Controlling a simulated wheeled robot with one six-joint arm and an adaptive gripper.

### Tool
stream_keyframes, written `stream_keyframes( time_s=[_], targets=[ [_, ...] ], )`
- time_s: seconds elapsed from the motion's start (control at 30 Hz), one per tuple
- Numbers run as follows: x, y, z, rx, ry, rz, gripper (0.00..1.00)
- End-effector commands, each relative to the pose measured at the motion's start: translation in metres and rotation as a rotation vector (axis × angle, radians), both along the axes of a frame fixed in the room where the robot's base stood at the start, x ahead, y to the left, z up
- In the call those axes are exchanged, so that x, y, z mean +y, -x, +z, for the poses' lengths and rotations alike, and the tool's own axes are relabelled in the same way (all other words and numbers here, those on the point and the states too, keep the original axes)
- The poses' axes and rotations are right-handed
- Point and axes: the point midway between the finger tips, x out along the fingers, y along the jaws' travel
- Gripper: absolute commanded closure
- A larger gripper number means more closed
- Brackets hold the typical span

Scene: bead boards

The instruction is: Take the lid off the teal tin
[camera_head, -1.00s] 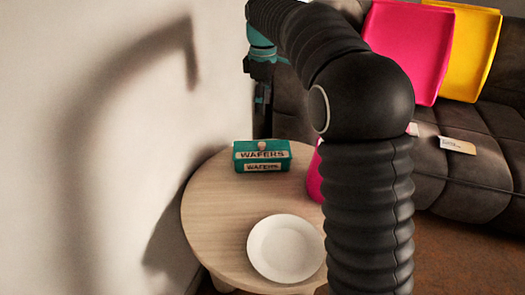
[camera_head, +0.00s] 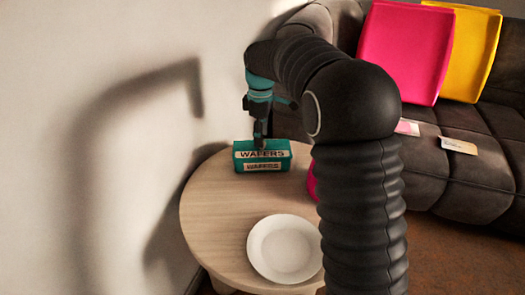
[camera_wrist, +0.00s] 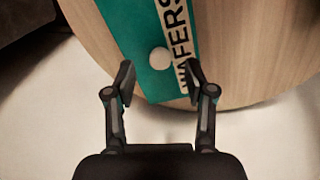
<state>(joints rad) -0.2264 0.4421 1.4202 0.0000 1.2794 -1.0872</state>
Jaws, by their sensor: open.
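The teal tin (camera_head: 243,166) labelled WAFERS stands near the back of the round wooden table, with its lid (camera_head: 282,147) on. In the wrist view the lid (camera_wrist: 125,25) lies below my gripper, with a round pale knob (camera_wrist: 160,57) on top. My gripper (camera_head: 260,144) points down over the tin in the head view and hides the knob there. In the wrist view my gripper (camera_wrist: 158,75) is open, its two fingertips on either side of the lid just short of the knob. I cannot tell the remaining height above the lid.
A white plate (camera_head: 285,248) lies on the front of the round table (camera_head: 212,215). A pink object (camera_head: 312,184) is partly hidden behind my arm. A wall (camera_head: 90,120) is on the left; a dark sofa (camera_head: 470,185) with pink and yellow cushions is behind.

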Motion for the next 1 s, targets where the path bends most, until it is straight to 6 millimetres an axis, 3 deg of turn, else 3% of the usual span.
stream_keyframes(
  time_s=[0.2, 0.47, 0.5, 0.7, 1.0],
  targets=[
    [0.000, 0.001, -0.025, 0.001, 0.000, 0.000, 0.46],
    [0.000, 0.000, -0.028, 0.000, 0.000, 0.000, 0.46],
    [0.000, 0.000, -0.028, 0.000, 0.000, 0.000, 0.48],
    [0.000, 0.000, -0.028, 0.000, 0.000, 0.000, 0.98],
    [0.000, 0.001, -0.028, 0.000, 0.000, 0.000, 1.00]
  ],
)
